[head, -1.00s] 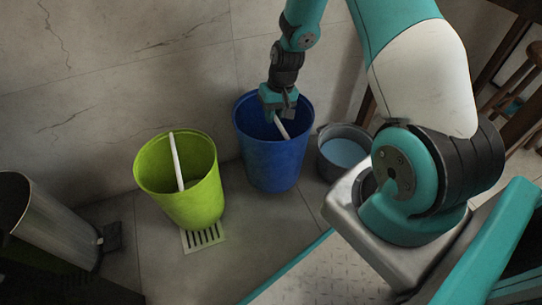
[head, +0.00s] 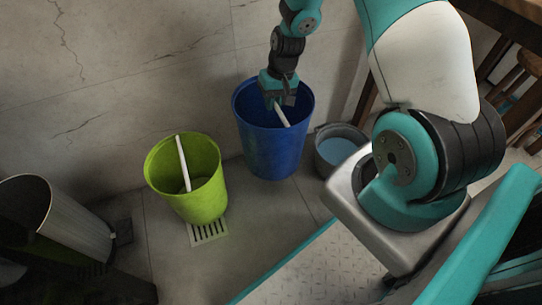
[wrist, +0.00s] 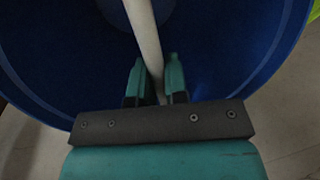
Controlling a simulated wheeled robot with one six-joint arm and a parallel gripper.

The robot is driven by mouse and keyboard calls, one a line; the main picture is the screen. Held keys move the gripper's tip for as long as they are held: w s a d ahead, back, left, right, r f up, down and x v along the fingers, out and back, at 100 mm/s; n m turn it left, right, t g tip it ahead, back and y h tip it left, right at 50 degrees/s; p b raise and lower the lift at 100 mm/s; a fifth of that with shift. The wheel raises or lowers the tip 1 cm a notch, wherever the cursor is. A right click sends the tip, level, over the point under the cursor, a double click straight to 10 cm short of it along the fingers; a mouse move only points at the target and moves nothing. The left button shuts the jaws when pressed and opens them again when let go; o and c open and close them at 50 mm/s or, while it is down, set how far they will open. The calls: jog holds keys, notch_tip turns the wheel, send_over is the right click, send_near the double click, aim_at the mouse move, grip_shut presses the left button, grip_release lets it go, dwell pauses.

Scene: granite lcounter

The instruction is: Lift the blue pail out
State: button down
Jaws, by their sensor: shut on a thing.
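The blue pail (head: 272,152) stands upright near the wall in the head view, with a white bar handle (head: 283,117) across its mouth. My gripper (head: 279,102) reaches down into the pail's mouth and is shut on this handle. In the wrist view the two fingers (wrist: 156,72) close on either side of the white bar (wrist: 143,30), and the blue wall of the pail (wrist: 50,62) surrounds them. The pail seems slightly raised, but I cannot clearly see a gap under its base.
A green pail (head: 205,195) with a white handle stands to the left beside a floor drain grate (head: 208,232). A grey bucket with light blue contents (head: 338,150) is close to the right. A metal bin (head: 75,220) stands at far left. The wall is close behind.

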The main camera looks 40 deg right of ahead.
jog(key=shift+r, duration=0.2)
notch_tip(320, 180, up, 7)
jog(key=p, duration=0.6)
jog(key=shift+p, duration=0.4)
notch_tip(320, 180, up, 7)
jog(key=p, duration=0.7)
jog(key=shift+r, duration=0.1)
notch_tip(320, 180, up, 7)
jog(key=p, duration=0.6)
jog(key=shift+p, duration=0.3)
jog(key=shift+r, duration=0.15)
